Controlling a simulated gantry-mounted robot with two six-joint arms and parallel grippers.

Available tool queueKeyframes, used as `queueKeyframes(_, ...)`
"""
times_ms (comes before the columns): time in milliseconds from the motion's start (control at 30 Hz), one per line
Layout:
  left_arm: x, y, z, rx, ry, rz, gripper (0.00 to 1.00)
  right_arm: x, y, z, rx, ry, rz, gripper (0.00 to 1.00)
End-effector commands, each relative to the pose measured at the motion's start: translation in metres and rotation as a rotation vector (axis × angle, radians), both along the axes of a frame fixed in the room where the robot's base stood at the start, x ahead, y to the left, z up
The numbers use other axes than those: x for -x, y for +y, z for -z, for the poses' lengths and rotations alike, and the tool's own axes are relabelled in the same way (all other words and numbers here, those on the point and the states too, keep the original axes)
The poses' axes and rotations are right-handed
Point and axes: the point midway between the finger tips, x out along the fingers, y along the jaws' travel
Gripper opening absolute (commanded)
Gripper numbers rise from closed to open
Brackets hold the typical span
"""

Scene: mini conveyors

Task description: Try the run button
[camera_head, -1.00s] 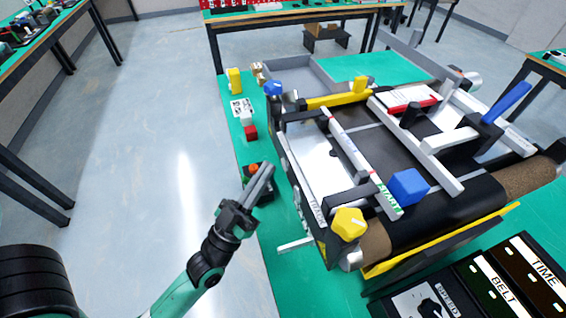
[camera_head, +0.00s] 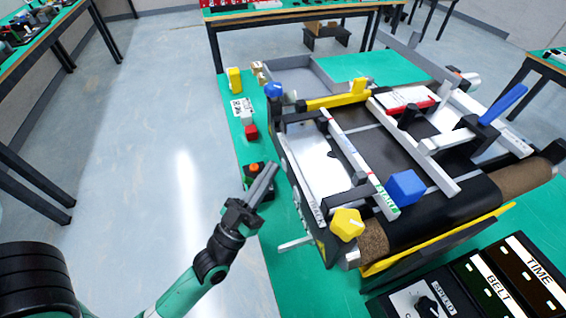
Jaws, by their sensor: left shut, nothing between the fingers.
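A small dark button box (camera_head: 251,171) sits near the left edge of the green table, beside the conveyor. It shows an orange-red button (camera_head: 254,168) and a bit of green; the rest is partly hidden behind my left gripper. My left gripper (camera_head: 271,166) is shut and empty. Its fingertips are over or just beside the box; I cannot tell whether they touch it. The mini conveyor (camera_head: 440,205) stands right of the gripper, with a dark belt. My right gripper is not in view.
A yellow knob (camera_head: 347,224) and a blue block (camera_head: 406,187) are on the conveyor's near end. A control panel (camera_head: 480,285) labelled SPEED, BELT and TIME is at bottom right. Small red, white and yellow pieces lie on the table's left strip. Open floor lies left.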

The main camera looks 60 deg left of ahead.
Motion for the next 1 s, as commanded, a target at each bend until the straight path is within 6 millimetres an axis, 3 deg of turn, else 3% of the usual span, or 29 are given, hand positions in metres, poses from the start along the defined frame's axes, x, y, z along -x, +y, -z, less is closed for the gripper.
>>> queueKeyframes(1000, -0.0081, -0.0011, 0.0004, 0.000, 0.001, 0.001, 0.00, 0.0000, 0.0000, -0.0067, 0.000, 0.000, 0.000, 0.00)
